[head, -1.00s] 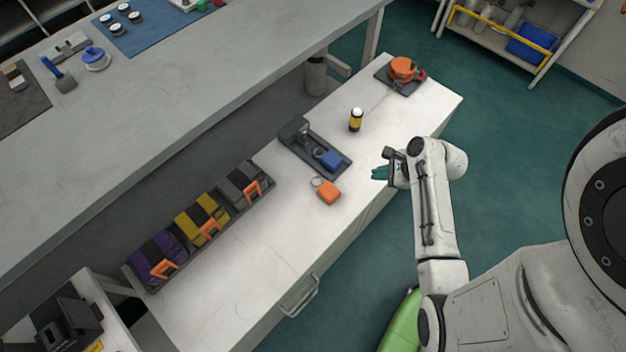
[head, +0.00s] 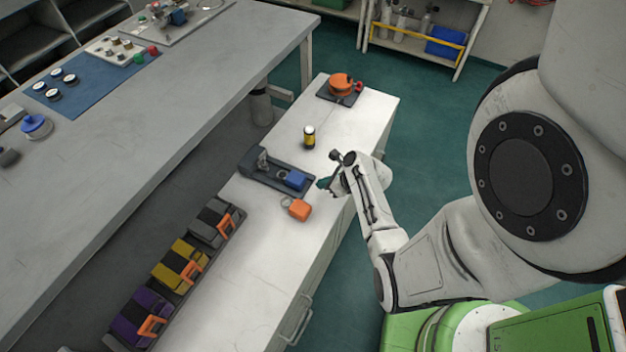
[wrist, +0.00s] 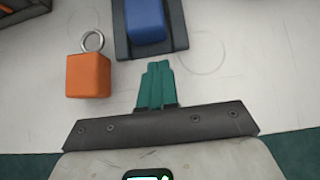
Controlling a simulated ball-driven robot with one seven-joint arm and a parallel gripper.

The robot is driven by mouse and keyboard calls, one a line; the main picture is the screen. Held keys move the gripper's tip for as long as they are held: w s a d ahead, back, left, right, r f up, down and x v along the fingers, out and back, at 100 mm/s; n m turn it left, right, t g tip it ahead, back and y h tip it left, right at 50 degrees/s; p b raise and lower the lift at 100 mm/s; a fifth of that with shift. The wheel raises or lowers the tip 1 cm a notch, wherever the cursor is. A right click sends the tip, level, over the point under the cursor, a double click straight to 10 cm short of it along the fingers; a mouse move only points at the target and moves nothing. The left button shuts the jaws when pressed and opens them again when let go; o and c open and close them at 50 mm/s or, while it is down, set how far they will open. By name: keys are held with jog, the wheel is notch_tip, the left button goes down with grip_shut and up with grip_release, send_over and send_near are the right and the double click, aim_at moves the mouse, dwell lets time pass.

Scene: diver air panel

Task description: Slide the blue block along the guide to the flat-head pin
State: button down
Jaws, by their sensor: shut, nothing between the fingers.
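The blue block (head: 295,180) sits on the right end of a dark grey guide (head: 269,178) on the white bench; the block also shows at the top of the wrist view (wrist: 146,20), with the guide's end edge (wrist: 122,47) around it. A grey upright piece (head: 262,160) stands at the guide's other end; I cannot tell whether it is the flat-head pin. My gripper (head: 323,184) has teal fingers, pressed together and empty in the wrist view (wrist: 157,85). They point at the guide's near end, a little short of the block and apart from it.
An orange block with a ring (head: 299,210) lies beside the guide, left of my fingers in the wrist view (wrist: 88,76). A yellow and black cylinder (head: 309,138) and an orange reel (head: 341,84) stand farther back. A rack of coloured packs (head: 180,265) lies front left.

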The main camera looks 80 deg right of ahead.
aim_at(293, 173)
jog(key=w, duration=0.1)
jog(key=w+d, duration=0.1)
jog(key=w, duration=0.1)
jog(key=shift+w+r, duration=0.1)
jog(key=shift+w, duration=0.25)
jog(key=shift+w, duration=0.15)
jog(key=w, duration=0.2)
jog(key=w+d, duration=0.1)
jog(key=w, duration=0.4)
jog(key=shift+w+d, duration=0.2)
jog(key=shift+d, duration=0.2)
jog(key=shift+s, duration=0.1)
